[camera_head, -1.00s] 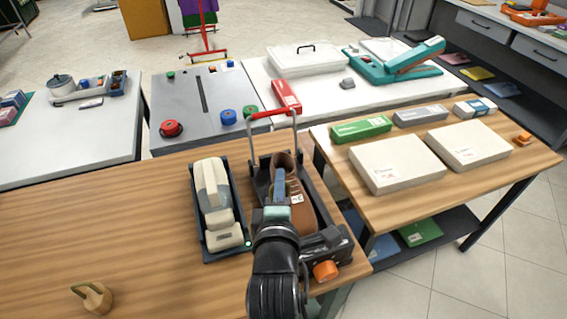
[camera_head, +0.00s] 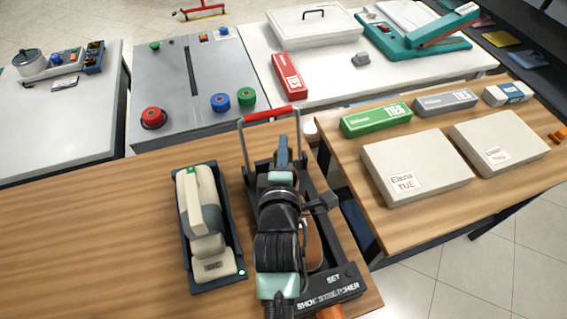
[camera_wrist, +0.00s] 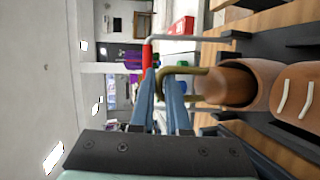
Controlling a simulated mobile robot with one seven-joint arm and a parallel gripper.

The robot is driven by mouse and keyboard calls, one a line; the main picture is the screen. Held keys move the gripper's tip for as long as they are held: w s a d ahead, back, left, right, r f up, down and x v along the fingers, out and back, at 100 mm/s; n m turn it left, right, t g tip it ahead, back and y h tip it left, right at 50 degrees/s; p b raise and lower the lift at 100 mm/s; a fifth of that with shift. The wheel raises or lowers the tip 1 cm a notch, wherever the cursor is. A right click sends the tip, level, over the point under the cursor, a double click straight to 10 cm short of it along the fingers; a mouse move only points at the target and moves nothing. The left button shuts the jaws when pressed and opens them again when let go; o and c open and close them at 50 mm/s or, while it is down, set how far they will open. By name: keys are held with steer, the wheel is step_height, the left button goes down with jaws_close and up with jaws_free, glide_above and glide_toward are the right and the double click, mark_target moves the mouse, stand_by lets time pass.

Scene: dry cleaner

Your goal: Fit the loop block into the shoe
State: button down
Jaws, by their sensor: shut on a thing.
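My gripper (camera_wrist: 165,88) is shut on the brass-coloured loop (camera_wrist: 185,71) of a brown block (camera_wrist: 225,84) in the wrist view. The block is at the opening of the brown shoe (camera_wrist: 296,92), which has white laces. I cannot tell how far the block is inside. In the head view, my gripper (camera_head: 283,152) is over the black shoe stretcher (camera_head: 343,278) with a red handle bar (camera_head: 272,115). My arm hides most of the shoe (camera_head: 314,245) and the block there.
A dark tray (camera_head: 238,255) with a cream device (camera_head: 203,210) stands just left of the stretcher. The wooden table (camera_head: 90,235) farther left is clear. Cream boxes (camera_head: 415,166) lie on the table at right. A grey panel table (camera_head: 165,80) stands behind.

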steer(key=shift+f, duration=2.25)
steer(key=shift+f+b, duration=0.35)
steer(key=shift+b, duration=0.1)
steer(key=c, duration=0.9)
jaws_free()
steer(key=shift+r, duration=0.3)
steer(key=v, duration=1.2)
